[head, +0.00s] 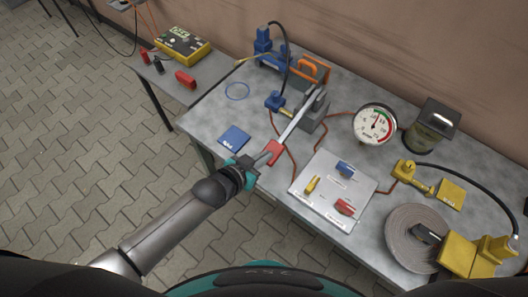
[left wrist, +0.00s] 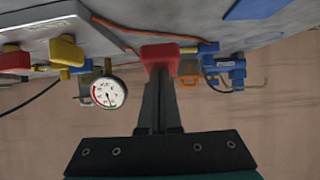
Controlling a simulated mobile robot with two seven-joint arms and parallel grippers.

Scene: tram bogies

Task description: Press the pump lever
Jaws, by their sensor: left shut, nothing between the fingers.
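The pump lever is a long grey bar (head: 302,118) that rises from a grey pump block (head: 314,112) on the table and ends in a red handle (head: 274,152). My left gripper (head: 266,158) is shut and empty, with its fingertips at the red handle. In the left wrist view the shut fingers (left wrist: 160,95) point at the red handle (left wrist: 158,55), which sits just beyond or against their tips; I cannot tell whether they touch. My right gripper is not in view.
A round gauge (head: 375,124) stands right of the pump. A white panel (head: 333,190) with blue, yellow and red valves lies in front. A blue plate (head: 234,138), a coiled hose (head: 418,238) and yellow parts (head: 470,254) also occupy the grey table.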

